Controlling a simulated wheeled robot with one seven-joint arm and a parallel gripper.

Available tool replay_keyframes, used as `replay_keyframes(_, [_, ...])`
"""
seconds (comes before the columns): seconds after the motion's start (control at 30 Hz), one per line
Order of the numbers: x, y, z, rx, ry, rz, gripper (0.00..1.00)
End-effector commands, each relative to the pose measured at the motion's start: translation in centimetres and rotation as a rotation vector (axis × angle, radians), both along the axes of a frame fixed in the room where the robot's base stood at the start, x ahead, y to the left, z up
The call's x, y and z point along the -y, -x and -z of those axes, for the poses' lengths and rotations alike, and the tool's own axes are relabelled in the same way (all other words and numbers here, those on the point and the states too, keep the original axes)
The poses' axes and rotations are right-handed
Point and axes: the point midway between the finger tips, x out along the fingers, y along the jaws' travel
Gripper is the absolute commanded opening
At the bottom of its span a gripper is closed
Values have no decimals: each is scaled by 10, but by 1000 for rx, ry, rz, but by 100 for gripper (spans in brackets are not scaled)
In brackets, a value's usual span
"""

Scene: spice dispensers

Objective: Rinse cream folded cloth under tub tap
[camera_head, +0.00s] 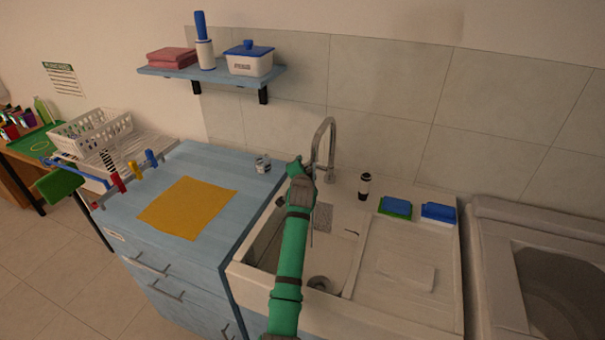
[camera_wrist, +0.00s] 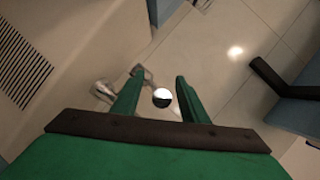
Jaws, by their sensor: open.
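A pale cream, flat folded cloth (camera_head: 406,274) lies on the ribbed draining board right of the basin in the head view. The tub tap (camera_head: 327,135) is a tall curved metal spout at the back of the white tub (camera_head: 262,276). My gripper (camera_head: 298,166) is above the basin, close to the left of the tap in the picture; I cannot tell whether they touch. In the wrist view my gripper (camera_wrist: 154,88) is open, and a shiny round thing (camera_wrist: 162,97) shows between its green fingers, which do not visibly grip it. My arm hides part of the basin.
Blue-and-green sponges (camera_head: 396,207) and a dark-topped bottle (camera_head: 365,186) stand on the tub's back ledge. A yellow cloth (camera_head: 188,207) lies on the blue counter at left. A blue shelf (camera_head: 212,72) hangs above. A grey patch (camera_head: 323,216) shows in the basin.

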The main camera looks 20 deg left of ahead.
Motion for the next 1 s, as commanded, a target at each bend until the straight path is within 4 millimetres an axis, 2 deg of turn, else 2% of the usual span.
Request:
replay_keyframes(0.6, [31,78,-24,1,0,-1,40])
replay_keyframes(0.8, [35,89,-28,0,0,0,40])
replay_keyframes(1.0, [35,90,-28,0,0,0,40])
